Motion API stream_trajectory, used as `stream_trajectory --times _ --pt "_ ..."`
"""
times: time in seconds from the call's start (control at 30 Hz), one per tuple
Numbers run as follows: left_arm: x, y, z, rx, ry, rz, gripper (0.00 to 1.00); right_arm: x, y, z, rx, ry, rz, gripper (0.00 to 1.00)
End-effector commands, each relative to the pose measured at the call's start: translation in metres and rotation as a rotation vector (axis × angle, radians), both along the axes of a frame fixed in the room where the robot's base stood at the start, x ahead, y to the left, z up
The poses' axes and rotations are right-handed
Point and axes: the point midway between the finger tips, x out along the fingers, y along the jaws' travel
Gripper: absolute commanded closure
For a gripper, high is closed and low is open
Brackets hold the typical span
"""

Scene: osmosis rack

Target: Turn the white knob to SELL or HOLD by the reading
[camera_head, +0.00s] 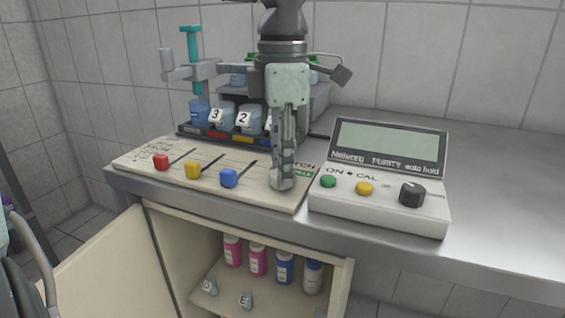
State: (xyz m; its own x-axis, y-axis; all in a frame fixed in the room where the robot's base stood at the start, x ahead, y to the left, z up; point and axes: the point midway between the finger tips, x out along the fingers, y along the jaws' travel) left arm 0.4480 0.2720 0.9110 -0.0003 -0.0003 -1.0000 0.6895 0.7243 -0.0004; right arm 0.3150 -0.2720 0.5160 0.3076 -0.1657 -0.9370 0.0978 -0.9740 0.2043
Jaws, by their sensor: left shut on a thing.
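A cream control panel (140,163) lies on the metal bench with a red (161,162), a yellow (192,169) and a blue slider knob (229,178). My left gripper (282,183) comes down from above onto the panel's right end, beside a green label (303,174). Its fingers are shut on what appears to be the white knob, which they hide almost fully. The knob's pointing direction cannot be told. The purity meter (380,213) stands to the right. Its grey-green display (389,139) shows no readable figure. My right gripper is not in view.
Behind the panel stands a rack (187,130) with numbered jars and a teal-topped post (192,60). The meter has green and yellow buttons and a black dial (412,194). Below, an open cabinet holds pink and blue bottles (258,262). The bench's right side is clear.

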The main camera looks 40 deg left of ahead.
Motion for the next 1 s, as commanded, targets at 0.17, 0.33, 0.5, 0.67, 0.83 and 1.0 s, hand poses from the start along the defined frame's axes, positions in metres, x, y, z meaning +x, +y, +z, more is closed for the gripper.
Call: stream_trajectory --times 0.17,0.33,0.5,0.67,0.83,1.0 --pt "0.0 0.0 0.0 0.001 0.0 -0.001 1.0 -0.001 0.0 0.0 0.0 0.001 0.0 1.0" --pt "0.0 0.0 0.0 0.001 -0.001 -0.001 0.52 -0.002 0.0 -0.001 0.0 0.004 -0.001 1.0" --pt "0.0 0.0 0.0 0.001 -0.001 0.0 0.51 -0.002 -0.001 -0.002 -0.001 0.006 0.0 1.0" --pt "0.0 0.0 0.002 0.001 -0.001 0.001 0.51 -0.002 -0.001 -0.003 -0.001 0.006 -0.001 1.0" --pt "0.001 0.0 0.022 0.002 -0.005 0.002 0.51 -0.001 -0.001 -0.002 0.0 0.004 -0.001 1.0" --pt "0.001 0.0 0.059 0.002 -0.006 0.002 0.51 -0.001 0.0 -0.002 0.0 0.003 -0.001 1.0"
